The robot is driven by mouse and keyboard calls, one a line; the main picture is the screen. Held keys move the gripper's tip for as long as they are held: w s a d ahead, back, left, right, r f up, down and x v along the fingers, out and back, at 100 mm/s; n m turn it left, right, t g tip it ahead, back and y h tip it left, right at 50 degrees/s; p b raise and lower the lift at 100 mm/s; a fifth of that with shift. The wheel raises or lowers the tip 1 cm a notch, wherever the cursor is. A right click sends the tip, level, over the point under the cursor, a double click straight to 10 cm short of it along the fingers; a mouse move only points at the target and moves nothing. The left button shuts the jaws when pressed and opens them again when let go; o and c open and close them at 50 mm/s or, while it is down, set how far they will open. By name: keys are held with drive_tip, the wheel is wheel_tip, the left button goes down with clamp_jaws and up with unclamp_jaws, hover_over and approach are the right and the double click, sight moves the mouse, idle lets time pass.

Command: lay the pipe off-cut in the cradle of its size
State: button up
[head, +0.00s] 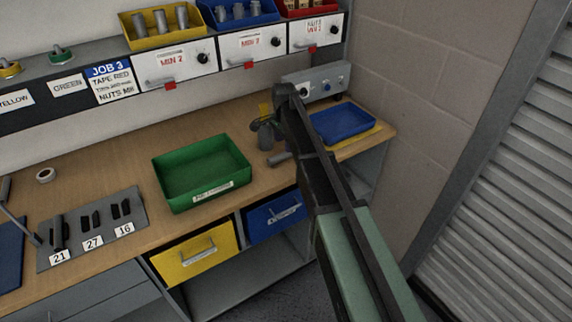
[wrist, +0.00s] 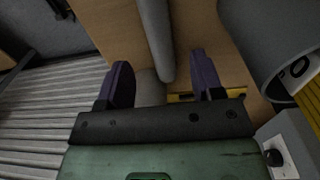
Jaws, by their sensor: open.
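A short grey pipe off-cut (head: 280,158) lies on the bench just below my gripper (head: 266,126) in the head view. In the wrist view my gripper (wrist: 160,80) is open, its two dark purple fingers apart. A long grey cylinder (wrist: 156,38) reaches down into the gap between them, and I see no finger touching it. A second grey rounded surface (wrist: 149,88) shows behind it; I cannot tell which one is the off-cut. The cradle plate (head: 128,191) is grey with black cradles marked 21, 27 and 16, at the bench's left.
A green bin (head: 203,198) stands between the plate and my gripper. A blue tray (head: 342,124) and a grey control box (head: 316,84) are to the right. A large grey cylinder (wrist: 268,40) stands close on the right in the wrist view. A tape roll (head: 46,175) lies at the left.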

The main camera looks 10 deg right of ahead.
sight(285, 154)
drive_tip(key=shift+f, duration=0.2)
wheel_tip(285, 154, down, 5)
drive_tip(key=b, duration=0.5)
drive_tip(key=shift+f, duration=0.2)
drive_tip(key=shift+r, duration=0.25)
drive_tip(key=shift+s, duration=0.1)
drive_tip(key=c, duration=1.1)
clamp_jaws()
